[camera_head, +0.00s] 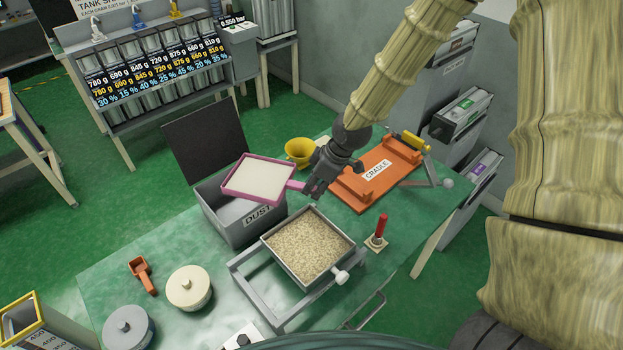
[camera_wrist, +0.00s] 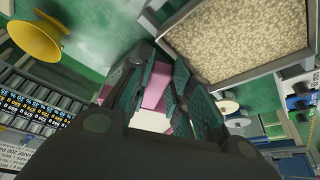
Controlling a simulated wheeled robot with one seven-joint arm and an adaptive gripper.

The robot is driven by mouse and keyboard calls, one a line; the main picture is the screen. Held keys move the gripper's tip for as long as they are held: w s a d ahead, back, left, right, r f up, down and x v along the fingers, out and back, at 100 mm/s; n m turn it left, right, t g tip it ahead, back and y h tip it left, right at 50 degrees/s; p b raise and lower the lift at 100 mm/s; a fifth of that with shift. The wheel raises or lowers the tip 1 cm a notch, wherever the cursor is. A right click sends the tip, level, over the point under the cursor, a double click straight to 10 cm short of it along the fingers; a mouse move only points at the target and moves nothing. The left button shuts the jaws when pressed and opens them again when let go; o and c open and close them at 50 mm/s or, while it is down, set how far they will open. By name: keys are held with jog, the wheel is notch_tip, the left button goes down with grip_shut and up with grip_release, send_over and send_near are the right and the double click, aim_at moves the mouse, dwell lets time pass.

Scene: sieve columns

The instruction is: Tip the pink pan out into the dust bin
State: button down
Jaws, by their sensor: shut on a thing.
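The pink pan (camera_head: 260,180) is held over the grey dust bin (camera_head: 228,220) in the head view. It looks close to level, and a pale white fill covers its inside. My gripper (camera_head: 312,187) is shut on the pan's pink handle, at the pan's right side. In the wrist view the pink handle (camera_wrist: 154,98) lies between the fingers of my gripper (camera_wrist: 168,95). The bin's dark lid (camera_head: 207,139) stands open behind it. The pan hides part of the bin's opening, and I cannot see into all of it.
A sieve tray of beige grains (camera_head: 308,246) in a grey frame stands just in front of the bin. A yellow funnel (camera_head: 299,151), an orange cradle (camera_head: 376,174) and a red-handled tool (camera_head: 381,228) are nearby. Round tubs (camera_head: 189,288) and an orange scoop (camera_head: 142,272) are at front left.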

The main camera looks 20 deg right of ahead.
jog(key=shift+a+r+h+p, duration=0.2)
jog(key=shift+r+h+p, duration=0.25)
jog(key=shift+r, duration=0.4)
jog(key=shift+w+a+r+g+h+p, duration=0.15)
jog(key=shift+w+r+g+p, duration=0.1)
jog(key=shift+r+p, duration=0.15)
jog(key=shift+w+a+r+g+h+p, duration=0.1)
jog(key=shift+r+g+p, duration=0.15)
jog(key=shift+p, duration=0.1)
jog(key=shift+w+a+r+g+h+p, duration=0.15)
jog(key=shift+r+g+h+p, duration=0.1)
jog(key=shift+r+p, duration=0.3)
jog(key=shift+a+r+g+h+p, duration=0.15)
jog(key=shift+r+h+p, duration=0.1)
jog(key=shift+r+p, duration=0.25)
jog(key=r+p, duration=0.1)
jog(key=r+g+h+p, duration=0.1)
jog(key=w+a+r+p, duration=0.1)
jog(key=shift+r+g+h, duration=0.25)
jog(key=shift+g+h, duration=0.05)
jog(key=shift+h, duration=0.1)
jog(key=w+a+r+g+h, duration=0.5)
jog(key=w+a+r, duration=0.3)
jog(key=a, duration=0.1)
jog(key=shift+r+h, duration=0.15)
jog(key=shift+h, duration=0.15)
jog(key=shift+s, duration=0.1)
